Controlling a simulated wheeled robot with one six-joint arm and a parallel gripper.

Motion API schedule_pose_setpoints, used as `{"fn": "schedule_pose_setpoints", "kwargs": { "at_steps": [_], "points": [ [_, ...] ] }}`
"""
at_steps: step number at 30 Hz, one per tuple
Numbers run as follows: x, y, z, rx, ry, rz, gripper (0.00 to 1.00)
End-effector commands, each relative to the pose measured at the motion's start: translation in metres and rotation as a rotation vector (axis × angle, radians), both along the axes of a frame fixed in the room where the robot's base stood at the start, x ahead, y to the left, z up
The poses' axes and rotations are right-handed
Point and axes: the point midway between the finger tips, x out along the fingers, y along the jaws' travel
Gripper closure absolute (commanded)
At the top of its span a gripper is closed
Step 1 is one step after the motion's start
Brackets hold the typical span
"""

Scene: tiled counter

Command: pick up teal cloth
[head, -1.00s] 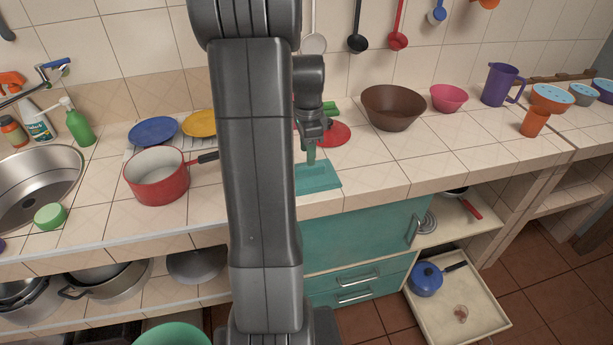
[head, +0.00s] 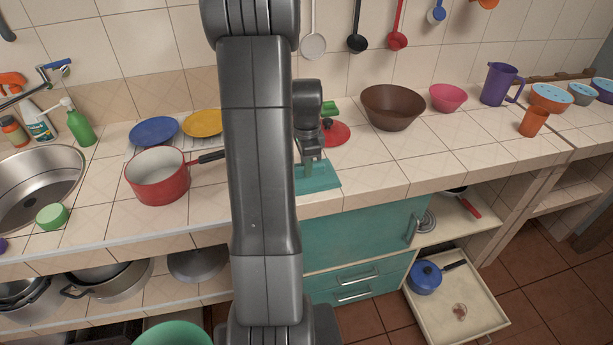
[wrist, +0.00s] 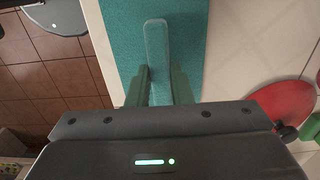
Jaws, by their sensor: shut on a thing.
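My gripper (head: 312,168) is down at the cloth. In the wrist view my gripper (wrist: 162,88) has its two fingers on either side of the ridge, shut on it. The fingertips' exact contact is hard to see.
A red lid (head: 334,132) lies just behind the cloth, and also shows in the wrist view (wrist: 285,105). A red pot (head: 158,180) stands to the left, a brown bowl (head: 392,107) to the right. The counter right of the cloth is clear.

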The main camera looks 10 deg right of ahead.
Motion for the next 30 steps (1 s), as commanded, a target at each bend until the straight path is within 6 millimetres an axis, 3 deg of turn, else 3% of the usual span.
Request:
{"fn": "schedule_pose_setpoints", "kwargs": {
  "at_steps": [8,21,30],
  "points": [
    [0.001,0.0,0.007,-0.001,-0.003,0.0,1.0],
    [0.001,0.0,0.086,-0.001,-0.004,0.0,1.0],
    [0.0,0.0,0.101,0.0,0.0,0.0,1.0]
  ]
}}
